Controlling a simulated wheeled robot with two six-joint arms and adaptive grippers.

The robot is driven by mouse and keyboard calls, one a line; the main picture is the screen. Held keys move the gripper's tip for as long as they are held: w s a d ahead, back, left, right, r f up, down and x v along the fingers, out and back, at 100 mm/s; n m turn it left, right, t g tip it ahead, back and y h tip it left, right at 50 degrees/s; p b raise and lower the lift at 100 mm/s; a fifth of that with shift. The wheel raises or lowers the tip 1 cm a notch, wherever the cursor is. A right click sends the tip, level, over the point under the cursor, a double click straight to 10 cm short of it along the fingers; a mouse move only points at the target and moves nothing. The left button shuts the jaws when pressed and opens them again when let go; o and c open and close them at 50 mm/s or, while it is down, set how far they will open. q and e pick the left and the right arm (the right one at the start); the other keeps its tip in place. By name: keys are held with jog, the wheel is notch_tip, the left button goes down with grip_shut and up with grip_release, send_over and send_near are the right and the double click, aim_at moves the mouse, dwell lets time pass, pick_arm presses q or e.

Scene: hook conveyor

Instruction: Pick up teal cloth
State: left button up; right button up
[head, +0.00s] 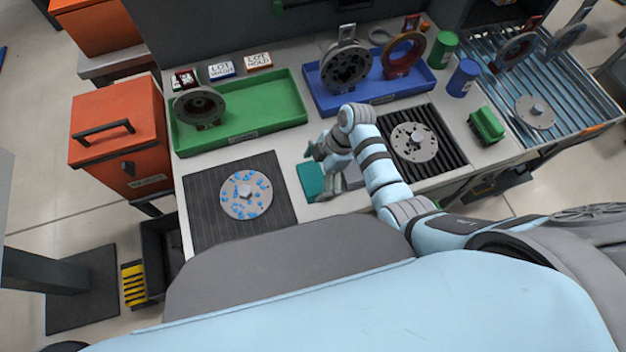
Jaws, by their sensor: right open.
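The teal cloth (309,181) lies flat on the light worktop, between the two dark mats. My right gripper (314,153) is above the worktop near the cloth's far edge, and its fingers are open. The gripper and wrist hide part of the cloth's right side. I cannot tell whether the fingers touch the cloth. A grey item (352,178) lies right of the cloth, partly behind my arm. My left gripper is not in view.
A disc with blue spots (246,206) lies on the left dark mat (206,191). Another disc (414,142) lies on the right ribbed mat (451,150). A green tray (282,109) and a blue tray (322,100) stand behind. An orange box (118,150) stands left.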

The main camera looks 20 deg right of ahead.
aim_at(315, 178)
jog(key=shift+f, duration=0.2)
jog(key=c, duration=0.9)
jog(key=shift+r, duration=0.1)
notch_tip(315, 178, up, 10)
jog(key=shift+p, duration=1.05)
